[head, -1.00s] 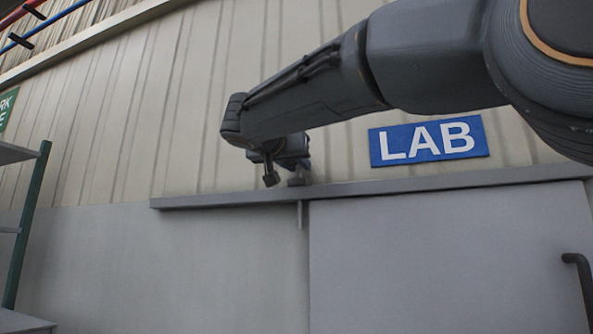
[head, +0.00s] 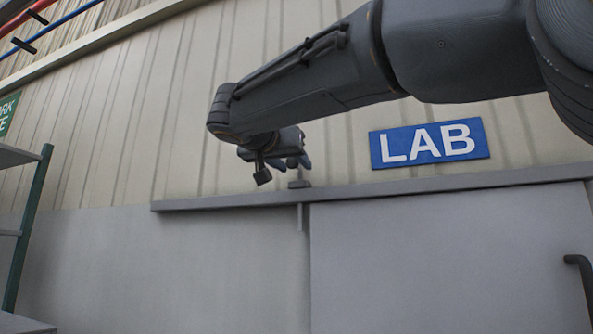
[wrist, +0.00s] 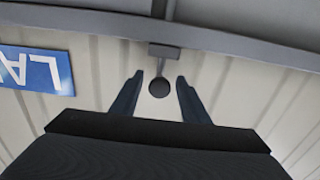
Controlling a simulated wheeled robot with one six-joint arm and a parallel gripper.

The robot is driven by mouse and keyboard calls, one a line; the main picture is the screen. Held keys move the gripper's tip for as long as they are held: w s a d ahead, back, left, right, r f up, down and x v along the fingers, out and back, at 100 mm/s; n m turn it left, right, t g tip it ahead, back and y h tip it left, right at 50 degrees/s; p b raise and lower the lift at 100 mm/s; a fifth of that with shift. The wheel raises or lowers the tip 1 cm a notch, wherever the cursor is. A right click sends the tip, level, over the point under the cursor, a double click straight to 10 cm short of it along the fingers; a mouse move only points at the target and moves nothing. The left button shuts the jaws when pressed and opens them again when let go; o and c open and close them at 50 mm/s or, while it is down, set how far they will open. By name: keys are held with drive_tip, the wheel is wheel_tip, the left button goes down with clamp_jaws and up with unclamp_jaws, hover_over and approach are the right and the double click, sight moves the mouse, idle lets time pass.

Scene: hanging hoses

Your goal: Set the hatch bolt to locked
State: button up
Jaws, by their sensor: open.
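The hatch bolt shows in the head view as a small grey fitting (head: 299,184) on top of the door rail, with a thin rod hanging below the rail. In the wrist view, which looks upside down, it has a small block (wrist: 164,51), a short stem and a round dark knob (wrist: 159,88). My gripper (head: 298,164) is open just above the fitting in the head view. In the wrist view its two fingers (wrist: 159,84) stand on either side of the knob, with a gap on each side. I cannot tell whether the knob is deep between the fingers.
A grey rail (head: 400,192) runs along the top of the grey door (head: 440,255), which has a dark handle (head: 580,275) at the right. A blue LAB sign (head: 429,143) is on the ribbed wall. Shelving (head: 30,225) stands at the far left.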

drive_tip(key=v, duration=0.4)
idle(0.5)
